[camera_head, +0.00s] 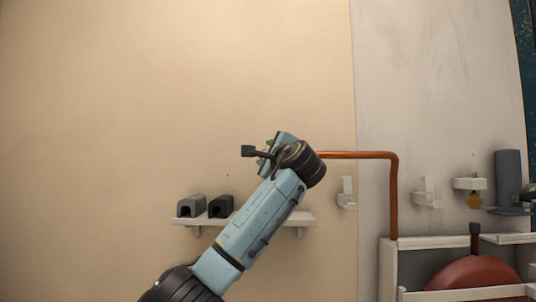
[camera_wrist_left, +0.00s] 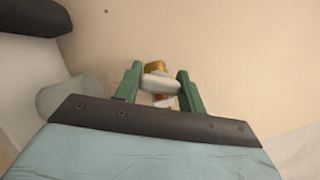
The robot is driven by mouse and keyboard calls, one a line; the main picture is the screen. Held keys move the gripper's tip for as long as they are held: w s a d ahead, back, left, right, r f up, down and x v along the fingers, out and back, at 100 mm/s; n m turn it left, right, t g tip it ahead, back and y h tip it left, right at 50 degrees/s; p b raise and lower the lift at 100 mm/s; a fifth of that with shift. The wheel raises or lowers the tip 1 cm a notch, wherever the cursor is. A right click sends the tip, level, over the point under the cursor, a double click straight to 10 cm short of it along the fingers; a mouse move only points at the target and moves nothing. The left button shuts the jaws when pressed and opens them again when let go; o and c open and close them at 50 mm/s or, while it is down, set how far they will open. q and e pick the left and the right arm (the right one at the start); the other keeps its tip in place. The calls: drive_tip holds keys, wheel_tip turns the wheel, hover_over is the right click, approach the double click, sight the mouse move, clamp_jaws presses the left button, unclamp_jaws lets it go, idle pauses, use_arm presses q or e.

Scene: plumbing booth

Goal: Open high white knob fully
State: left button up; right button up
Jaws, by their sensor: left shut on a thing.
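The white knob (camera_wrist_left: 160,82) shows in the left wrist view, with a brass part (camera_wrist_left: 154,66) just behind it. My left gripper (camera_wrist_left: 158,88) has its green fingers on either side of the knob and is shut on it. In the head view my left arm reaches up from the bottom, and its wrist hides the knob and most of the gripper (camera_head: 270,150). A copper pipe (camera_head: 360,155) runs left along the wall and ends from sight behind my wrist. My right gripper is in neither view.
A white shelf (camera_head: 265,217) with two dark blocks (camera_head: 220,206) is on the wall behind my arm. White wall brackets (camera_head: 346,193) are to the right. A white rack (camera_head: 390,265) with a red round object (camera_head: 475,275) stands at lower right. The upper left wall is bare.

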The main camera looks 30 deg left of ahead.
use_arm(q)
drive_tip(key=n+g, duration=0.1)
drive_tip(key=n, duration=0.1)
drive_tip(key=n+h+p, duration=0.1)
drive_tip(key=n, duration=0.2)
drive_tip(key=shift+f+g, duration=0.1)
drive_tip(key=shift+g, duration=0.3)
idle(0.4)
drive_tip(key=o, duration=1)
drive_tip(key=shift+s, duration=0.1)
drive_tip(key=shift+s+d, duration=0.15)
drive_tip(key=shift+d, duration=0.15)
drive_tip(key=b+v, duration=0.5)
drive_tip(key=v, duration=0.7)
drive_tip(key=shift+s+d+r, duration=0.2)
drive_tip(key=shift+s, duration=0.05)
